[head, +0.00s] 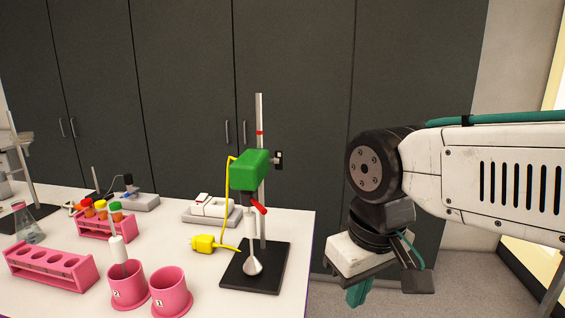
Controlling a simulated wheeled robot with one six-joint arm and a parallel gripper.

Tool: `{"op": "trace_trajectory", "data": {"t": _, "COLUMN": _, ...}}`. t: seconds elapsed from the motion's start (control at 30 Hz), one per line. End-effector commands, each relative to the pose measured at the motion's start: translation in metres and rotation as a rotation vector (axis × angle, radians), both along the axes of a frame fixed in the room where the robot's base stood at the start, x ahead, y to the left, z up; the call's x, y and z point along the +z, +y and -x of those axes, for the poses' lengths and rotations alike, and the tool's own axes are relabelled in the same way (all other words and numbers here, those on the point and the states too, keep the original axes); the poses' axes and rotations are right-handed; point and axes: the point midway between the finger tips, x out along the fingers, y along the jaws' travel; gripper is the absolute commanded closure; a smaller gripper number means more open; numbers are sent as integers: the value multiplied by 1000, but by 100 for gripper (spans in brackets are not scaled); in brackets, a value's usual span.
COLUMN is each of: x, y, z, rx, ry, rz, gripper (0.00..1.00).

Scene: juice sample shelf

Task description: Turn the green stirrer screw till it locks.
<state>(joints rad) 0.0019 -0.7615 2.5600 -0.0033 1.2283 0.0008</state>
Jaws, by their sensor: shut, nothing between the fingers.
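The green stirrer (250,170) is a green motor block mounted high on a metal rod that rises from a black base plate (240,273). A small dark screw or clamp fitting (279,160) juts out at the right of the rod, level with the block. It is too small to tell how far it is turned. My gripper (358,293) hangs to the right of the table, low and apart from the stirrer. It is shut and empty, with teal fingertips pointing down.
Pink cups (171,293), pink racks (50,267) and a white device (210,208) occupy the table. Dark cabinets (300,100) stand behind.

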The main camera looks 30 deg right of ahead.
Motion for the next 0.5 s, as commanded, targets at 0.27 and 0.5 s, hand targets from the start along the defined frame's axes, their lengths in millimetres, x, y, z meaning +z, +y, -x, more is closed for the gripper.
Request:
{"op": "trace_trajectory", "data": {"t": 0.27, "x": 0, "y": 0, "z": 0, "rx": 0, "ry": 0, "rz": 0, "gripper": 92}}
{"op": "trace_trajectory", "data": {"t": 0.5, "x": -14, "y": -20, "z": -10, "rx": -114, "ry": 88, "rz": -12, "gripper": 70}}
